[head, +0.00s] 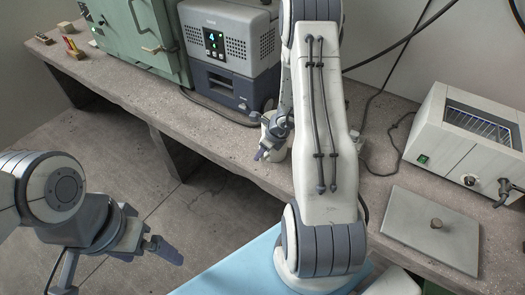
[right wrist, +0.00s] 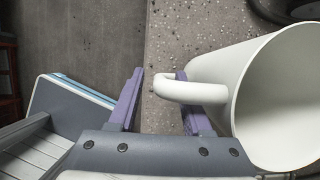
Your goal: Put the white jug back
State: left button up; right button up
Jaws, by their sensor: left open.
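The white jug (head: 277,146) stands on the bench near its front edge, below the grey device and partly hidden by my right arm. The fingers are apart, not closed on the handle. My left gripper (head: 112,262) is open and empty over the floor at the lower left.
The grey device with a green display (head: 228,52) stands behind the jug, beside a green cabinet (head: 140,30). A white box instrument (head: 462,140) and a flat plate with a knob (head: 432,228) are at right. Small coloured items (head: 70,45) lie far left.

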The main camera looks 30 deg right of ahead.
jog(key=shift+r, duration=0.1)
jog(key=shift+r+p, duration=0.3)
jog(key=shift+p, duration=0.05)
jog(key=p+v, duration=0.4)
jog(key=v, duration=0.8)
jog(key=a+r+n+g+y, duration=0.1)
jog(key=a+r+n, duration=0.3)
jog(key=a+n, duration=0.55)
jog(key=a+r+n+g+y, duration=0.15)
jog(key=a+r+n, duration=0.4)
jog(key=a, duration=0.65)
jog(key=s+a+r+n+h, duration=0.1)
jog(key=s+a+r+n, duration=0.1)
jog(key=s+n, duration=0.4)
jog(key=s+a+r+n+g+h, duration=0.1)
jog(key=s+a+r+n, duration=0.1)
jog(key=s+a+n, duration=0.2)
jog(key=s+a+r+n+h, duration=0.1)
jog(key=s+a+r+n, duration=0.1)
jog(key=s+n, duration=0.7)
jog(key=shift+s+a+r+n+g, duration=0.4)
jog(key=shift+a+n, duration=0.35)
jog(key=shift+n, duration=1.75)
